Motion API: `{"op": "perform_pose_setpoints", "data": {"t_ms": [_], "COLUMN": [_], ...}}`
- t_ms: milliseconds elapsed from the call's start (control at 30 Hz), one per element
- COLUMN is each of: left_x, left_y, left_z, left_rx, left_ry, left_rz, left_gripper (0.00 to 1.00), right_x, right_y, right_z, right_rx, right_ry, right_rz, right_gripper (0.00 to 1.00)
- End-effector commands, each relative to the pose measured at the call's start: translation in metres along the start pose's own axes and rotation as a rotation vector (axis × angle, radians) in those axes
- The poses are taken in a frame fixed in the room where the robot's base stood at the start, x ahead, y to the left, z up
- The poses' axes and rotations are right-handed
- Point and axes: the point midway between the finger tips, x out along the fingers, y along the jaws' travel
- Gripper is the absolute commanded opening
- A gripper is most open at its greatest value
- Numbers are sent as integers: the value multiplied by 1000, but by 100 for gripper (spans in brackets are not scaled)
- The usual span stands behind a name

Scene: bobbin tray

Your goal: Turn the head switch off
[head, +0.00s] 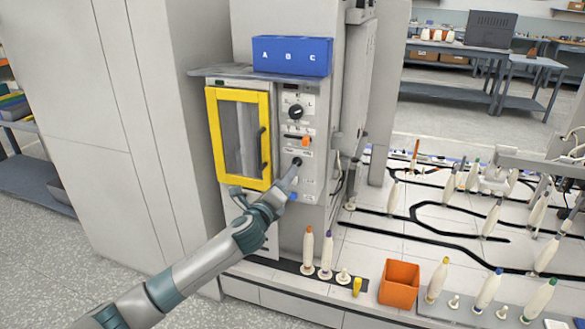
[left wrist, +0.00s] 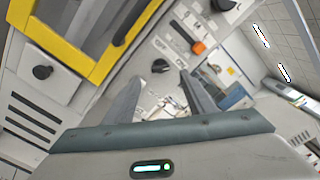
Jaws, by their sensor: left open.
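The control panel is on the grey cabinet, right of a yellow-framed door. It carries a black switch with an orange handle (head: 305,141), which also shows in the left wrist view (left wrist: 198,47) beside an OFF marking. A black rotary knob (head: 295,111) sits above it. Another black knob (head: 297,161) is below, close to my fingertips. The labels are too small to tell which control is the head switch. My left gripper (head: 290,176) is open at the panel, below the orange handle. In the left wrist view its fingers (left wrist: 163,82) are apart with no object clearly held. Contact cannot be told.
The yellow door frame (head: 213,140) is close left of my gripper. A blue bin (head: 292,56) stands on the shelf above. Bobbins, an orange box (head: 399,283) and a track-marked white table (head: 375,238) lie to the lower right. Free floor is at lower left.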

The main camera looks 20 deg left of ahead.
Motion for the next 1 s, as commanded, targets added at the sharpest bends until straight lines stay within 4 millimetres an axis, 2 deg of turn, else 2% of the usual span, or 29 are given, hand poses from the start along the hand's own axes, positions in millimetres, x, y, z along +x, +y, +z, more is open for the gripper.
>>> {"op": "perform_pose_setpoints", "data": {"t_ms": [200, 433, 633, 967, 1000], "left_x": [37, 65, 76, 78, 78], "left_y": [0, 0, 0, 0, 0], "left_z": [0, 0, 0, 0, 0], "left_rx": [-1, 0, -1, 0, 0], "left_ry": [-1, -1, 0, 0, 0], "left_rz": [1, 1, 0, 0, 1], "left_gripper": [50, 50, 50, 50, 45], "right_x": [-5, -10, -14, -14, -14], "right_y": [0, 0, 0, 1, 1], "right_z": [-4, -5, -5, -4, -4], "right_rx": [0, 0, 1, 1, 1], "right_ry": [7, 10, 6, 5, 6], "right_rz": [0, 1, 2, 2, 2], "right_gripper": [31, 31, 31, 31, 31]}}
